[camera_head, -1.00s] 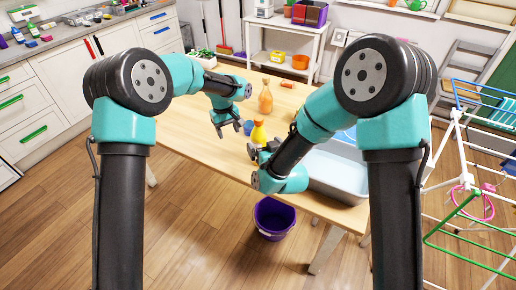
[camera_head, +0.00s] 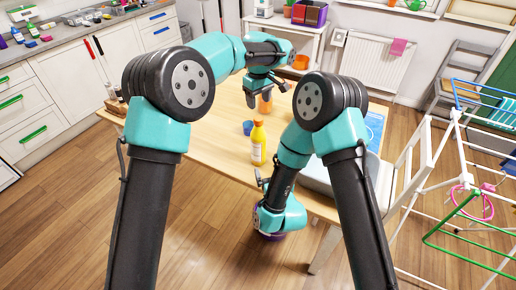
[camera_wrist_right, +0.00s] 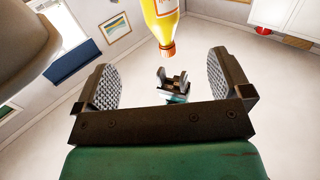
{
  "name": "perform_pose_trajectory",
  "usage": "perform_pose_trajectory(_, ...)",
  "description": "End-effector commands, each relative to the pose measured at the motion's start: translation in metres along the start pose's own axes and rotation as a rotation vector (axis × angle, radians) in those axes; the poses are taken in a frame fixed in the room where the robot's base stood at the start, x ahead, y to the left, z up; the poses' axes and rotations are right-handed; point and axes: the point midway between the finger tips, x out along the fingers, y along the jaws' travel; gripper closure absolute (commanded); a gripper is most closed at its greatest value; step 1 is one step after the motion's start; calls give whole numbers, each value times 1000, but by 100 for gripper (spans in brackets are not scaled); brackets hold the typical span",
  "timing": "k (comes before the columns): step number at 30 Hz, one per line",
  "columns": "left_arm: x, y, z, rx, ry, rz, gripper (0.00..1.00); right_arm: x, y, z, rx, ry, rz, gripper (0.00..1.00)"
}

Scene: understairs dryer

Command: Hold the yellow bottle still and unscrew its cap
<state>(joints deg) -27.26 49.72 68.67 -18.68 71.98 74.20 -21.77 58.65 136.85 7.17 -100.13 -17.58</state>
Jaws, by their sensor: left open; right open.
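The yellow bottle (camera_head: 258,146) stands upright on the wooden table, with an orange cap (camera_head: 258,124) on top. My right gripper (camera_head: 262,181) is low at the table's front edge, open and apart from the bottle. In the right wrist view the bottle (camera_wrist_right: 159,15) hangs in from the top edge, its cap (camera_wrist_right: 167,50) pointing down the picture, beyond and between the open, empty fingers (camera_wrist_right: 168,84). My left gripper (camera_head: 266,86) is open, higher and behind the yellow bottle, in front of an orange bottle's top. It also shows small in the right wrist view (camera_wrist_right: 174,78).
The orange bottle (camera_head: 265,104) and a blue cup (camera_head: 249,128) stand behind the yellow bottle. A grey basin (camera_head: 317,178) is right of my right arm, partly hidden. The table's left part (camera_head: 205,135) is clear.

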Motion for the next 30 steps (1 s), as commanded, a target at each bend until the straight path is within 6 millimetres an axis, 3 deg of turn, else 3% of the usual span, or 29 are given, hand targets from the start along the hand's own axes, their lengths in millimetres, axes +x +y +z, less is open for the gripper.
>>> perform_pose_trajectory(8, 0, 0, -1, 1, 0, 0, 42, 2, 0, 0, 0, 0, -1, 4)
perform_pose_trajectory(14, 1, 0, -1, 1, 0, -1, 42, 16, 0, 0, 0, 2, 0, 4)
perform_pose_trajectory(30, 1, 0, -1, 1, 0, -1, 42, 97, 0, 0, 0, 2, -1, 4)
